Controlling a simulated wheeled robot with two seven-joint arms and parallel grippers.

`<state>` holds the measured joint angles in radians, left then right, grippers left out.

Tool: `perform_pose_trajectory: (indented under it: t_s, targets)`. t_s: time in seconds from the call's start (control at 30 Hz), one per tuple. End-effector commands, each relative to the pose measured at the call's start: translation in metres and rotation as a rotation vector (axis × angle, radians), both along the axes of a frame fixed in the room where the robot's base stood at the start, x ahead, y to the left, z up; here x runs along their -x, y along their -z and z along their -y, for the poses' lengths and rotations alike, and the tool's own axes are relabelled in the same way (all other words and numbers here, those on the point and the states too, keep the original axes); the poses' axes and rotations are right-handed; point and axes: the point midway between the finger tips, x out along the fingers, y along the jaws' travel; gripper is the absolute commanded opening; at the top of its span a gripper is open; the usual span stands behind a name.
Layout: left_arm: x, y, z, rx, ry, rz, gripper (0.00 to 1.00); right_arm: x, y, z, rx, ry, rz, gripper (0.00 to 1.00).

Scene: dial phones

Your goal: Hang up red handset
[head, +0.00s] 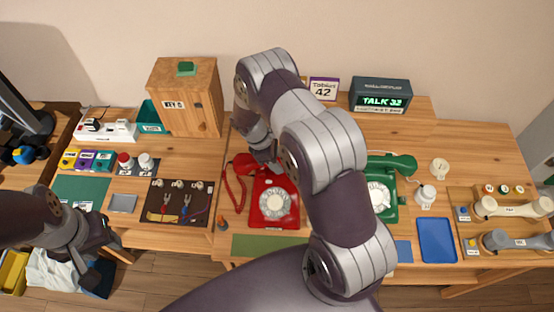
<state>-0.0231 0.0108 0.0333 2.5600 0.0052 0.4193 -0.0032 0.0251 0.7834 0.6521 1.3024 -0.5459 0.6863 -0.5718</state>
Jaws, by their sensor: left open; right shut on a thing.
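The red dial phone (275,204) stands on the table near the middle, with its round white dial facing up. The red handset (243,164) is at the back left of the phone, partly hidden by my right gripper (264,158). The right gripper is shut on the handset. I cannot tell whether the handset touches its cradle, as my arm covers that spot. A red cord (226,192) loops down at the phone's left. My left gripper (100,254) is open and empty near the table's front left edge, away from the phone.
A green phone (390,208) is right of my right arm. A wooden key cabinet (183,100) stands behind left. A dark tray (178,203) with tools is left of the red phone; a green mat (262,245) lies in front. A blue tray (437,240) is at right.

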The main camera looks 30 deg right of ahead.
Motion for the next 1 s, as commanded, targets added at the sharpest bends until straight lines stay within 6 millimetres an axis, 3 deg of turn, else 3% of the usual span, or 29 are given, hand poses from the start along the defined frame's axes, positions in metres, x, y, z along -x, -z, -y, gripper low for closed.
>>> perform_pose_trajectory:
  t_s: [1.0]
  targets:
    - [0.0000,0.0057,0.0000,0.000,0.000,0.000,0.43,-0.0018,0.0043,-0.0003,0.000,0.000,0.001,0.00]
